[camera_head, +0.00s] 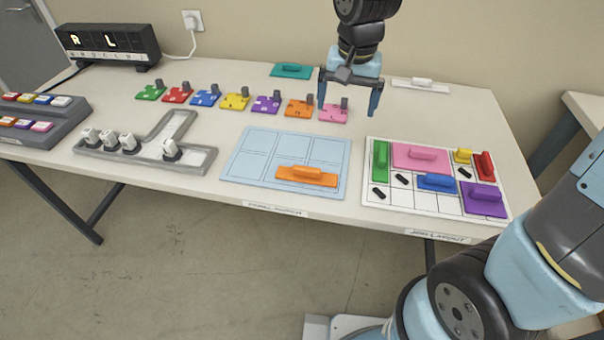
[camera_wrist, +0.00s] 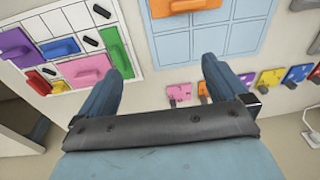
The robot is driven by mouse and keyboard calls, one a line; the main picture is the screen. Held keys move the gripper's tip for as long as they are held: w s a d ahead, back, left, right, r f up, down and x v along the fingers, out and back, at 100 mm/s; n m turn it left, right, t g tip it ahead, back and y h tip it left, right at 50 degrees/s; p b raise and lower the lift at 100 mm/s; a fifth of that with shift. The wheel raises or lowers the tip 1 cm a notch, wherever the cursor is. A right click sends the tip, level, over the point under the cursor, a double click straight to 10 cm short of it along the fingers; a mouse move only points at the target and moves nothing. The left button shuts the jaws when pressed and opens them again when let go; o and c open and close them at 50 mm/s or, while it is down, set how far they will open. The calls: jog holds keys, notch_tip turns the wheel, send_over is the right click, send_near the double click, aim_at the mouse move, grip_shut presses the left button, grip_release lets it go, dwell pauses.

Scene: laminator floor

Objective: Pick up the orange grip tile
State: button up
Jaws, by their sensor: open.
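The orange grip tile (camera_head: 307,176) is a flat orange rectangle with a raised bar handle. It lies on the light blue gridded board (camera_head: 253,150), at its front right part. In the wrist view the tile (camera_wrist: 184,6) shows at the top edge, partly cut off by the frame. My gripper (camera_head: 348,98) is open and empty above the back part of the table, behind the tile and up from it. In the wrist view its two fingers (camera_wrist: 160,78) are spread wide with nothing between them.
A white grid board (camera_head: 400,198) with coloured grip tiles and small black pieces is to the right. A row of coloured puzzle pieces (camera_head: 235,101) with grey knobs lies behind. A grey tray (camera_head: 105,157) with white pieces is left. A teal block (camera_head: 291,71) lies at the back.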

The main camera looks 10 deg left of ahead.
jog(key=s+a+f+g, duration=0.1)
jog(key=a+f, duration=0.5)
jog(key=a, duration=0.1)
send_over(307, 167)
jog(key=f, duration=0.8)
jog(key=shift+s+d+f, duration=0.1)
jog(key=shift+d+f, duration=0.15)
jog(key=shift+f, duration=0.05)
jog(key=shift+a+f, duration=0.15)
jog(key=shift+f, duration=1.2)
jog(key=shift+a+f, duration=0.1)
jog(key=shift+f, duration=1.2)
jog(key=shift+c, duration=0.4)
jog(key=c, duration=1.2)
jog(key=shift+c, duration=0.2)
